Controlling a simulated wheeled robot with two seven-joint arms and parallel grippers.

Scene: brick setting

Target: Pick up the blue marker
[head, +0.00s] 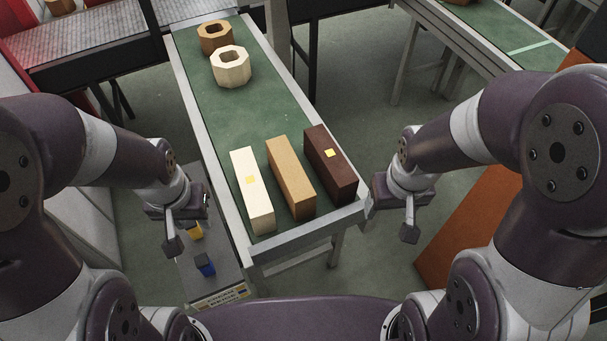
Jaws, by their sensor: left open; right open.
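A small blue block-like object, seemingly the blue marker (205,265), sits on the low grey shelf (222,288) at the lower left, beside the green-topped table. My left gripper (181,238) is open and hangs above and to the left of the blue marker, apart from it. One of its fingers shows clearly; the other is hard to make out. My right gripper (408,234) is open and empty, right of the table's near corner. Its finger points down.
Cream (252,200), tan (291,180) and dark brown (331,165) blocks stand at the near end of the green table (262,115). Two octagonal rings, brown (215,45) and cream (231,77), sit farther back.

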